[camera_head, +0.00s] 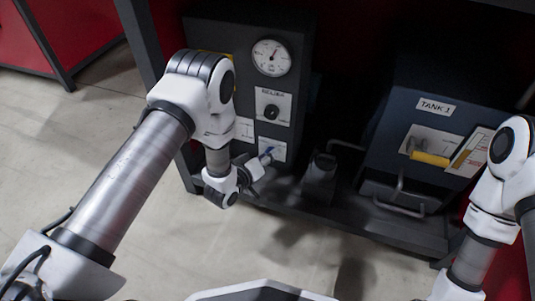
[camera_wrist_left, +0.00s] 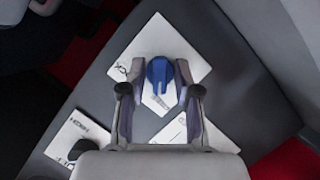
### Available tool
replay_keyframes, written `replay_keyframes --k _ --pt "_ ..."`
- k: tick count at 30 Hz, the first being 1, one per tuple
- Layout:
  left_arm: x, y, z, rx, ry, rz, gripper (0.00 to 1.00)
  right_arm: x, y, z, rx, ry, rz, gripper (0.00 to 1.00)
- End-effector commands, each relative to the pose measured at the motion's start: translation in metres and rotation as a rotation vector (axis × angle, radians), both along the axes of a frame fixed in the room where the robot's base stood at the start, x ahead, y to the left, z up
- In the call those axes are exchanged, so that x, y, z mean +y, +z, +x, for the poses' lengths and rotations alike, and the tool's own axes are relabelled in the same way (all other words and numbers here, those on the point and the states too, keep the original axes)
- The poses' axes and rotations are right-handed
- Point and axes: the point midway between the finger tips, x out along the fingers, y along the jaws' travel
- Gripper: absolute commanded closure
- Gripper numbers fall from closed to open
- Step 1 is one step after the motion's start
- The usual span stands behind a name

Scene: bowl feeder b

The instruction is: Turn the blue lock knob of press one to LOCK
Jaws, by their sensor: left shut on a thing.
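The blue lock knob (camera_wrist_left: 159,74) sits on a white label plate (camera_wrist_left: 160,38) on the press's dark front panel. In the left wrist view, the fingers of my left gripper (camera_wrist_left: 158,82) are on both sides of the knob and shut on it. The plate's lettering is partly covered by the fingers and too small to read fully. In the head view, my left gripper (camera_head: 262,160) reaches the lower part of the dark panel (camera_head: 222,32), with a bit of blue showing at its tip. My right gripper is out of view; only part of my right arm shows at the right edge.
Above the knob, the panel carries a round gauge (camera_head: 271,57) and a black selector knob (camera_head: 271,112). To the right stands a dark unit labelled TANK 1 (camera_head: 434,106) with a yellow handle (camera_head: 430,159). A dark block (camera_head: 320,180) stands between them. Open floor lies in front.

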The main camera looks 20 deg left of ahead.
Motion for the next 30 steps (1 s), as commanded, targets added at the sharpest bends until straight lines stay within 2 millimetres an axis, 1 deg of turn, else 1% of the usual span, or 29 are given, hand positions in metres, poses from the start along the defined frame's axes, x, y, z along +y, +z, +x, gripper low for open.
replay_keyframes --k 1,8,15,24,30 --pt "0.0 0.004 0.0 0.002 0.0 0.023 1.0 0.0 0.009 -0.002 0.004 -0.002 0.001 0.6" --pt "-0.001 0.007 -0.001 -0.003 -0.001 0.19 1.0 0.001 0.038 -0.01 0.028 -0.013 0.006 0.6" --pt "-0.003 0.006 -0.001 -0.012 -0.003 0.414 1.0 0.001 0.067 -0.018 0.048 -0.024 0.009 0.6" --pt "-0.004 0.004 -0.001 -0.021 -0.001 0.698 1.0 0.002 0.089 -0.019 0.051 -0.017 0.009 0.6" --pt "-0.005 0.002 -0.001 -0.028 -0.001 0.887 1.0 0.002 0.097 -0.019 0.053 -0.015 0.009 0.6"
